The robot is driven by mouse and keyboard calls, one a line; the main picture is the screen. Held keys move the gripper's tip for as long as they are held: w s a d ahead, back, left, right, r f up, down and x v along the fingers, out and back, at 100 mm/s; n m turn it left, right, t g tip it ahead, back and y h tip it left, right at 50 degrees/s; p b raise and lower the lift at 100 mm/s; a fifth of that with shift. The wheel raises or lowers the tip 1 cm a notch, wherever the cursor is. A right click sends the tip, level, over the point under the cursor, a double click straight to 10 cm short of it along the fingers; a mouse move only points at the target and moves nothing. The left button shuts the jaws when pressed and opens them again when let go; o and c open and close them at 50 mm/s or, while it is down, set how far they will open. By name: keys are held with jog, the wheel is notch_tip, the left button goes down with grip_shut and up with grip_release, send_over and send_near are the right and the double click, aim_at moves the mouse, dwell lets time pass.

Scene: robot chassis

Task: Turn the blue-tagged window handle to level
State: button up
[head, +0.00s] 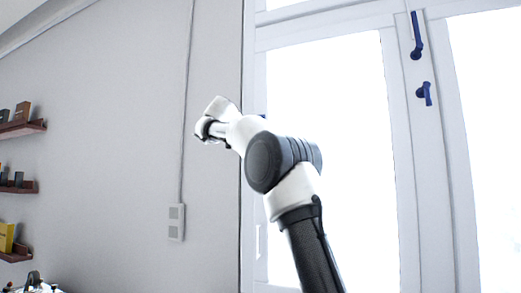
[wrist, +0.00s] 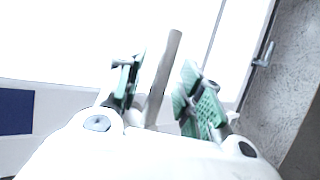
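In the head view, a dark blue window handle (head: 416,36) stands nearly upright on the white frame at the upper right. A shorter blue handle or fitting (head: 425,93) sits below it. A small blue spot (head: 263,116) shows just behind my arm; I cannot tell what it is. In the wrist view, my gripper (wrist: 163,68) is open, with green-padded fingers apart. A slim grey-brown bar (wrist: 166,75) stands slightly tilted between them, with gaps visible on both sides. I cannot tell whether this bar is the tagged handle. The fingers are not clear in the head view.
A grey handle (wrist: 264,54) shows at the right of the wrist view, beside a grey wall (wrist: 285,90). A dark blue panel (wrist: 15,111) lies at the left. In the head view, shelves (head: 20,187) hang at the far left and a socket plate (head: 176,222) is on the wall.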

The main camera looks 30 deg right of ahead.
jog(key=v, duration=1)
jog(key=shift+s+a+r, duration=0.15)
jog(key=shift+a+r, duration=0.05)
jog(key=shift+a, duration=0.1)
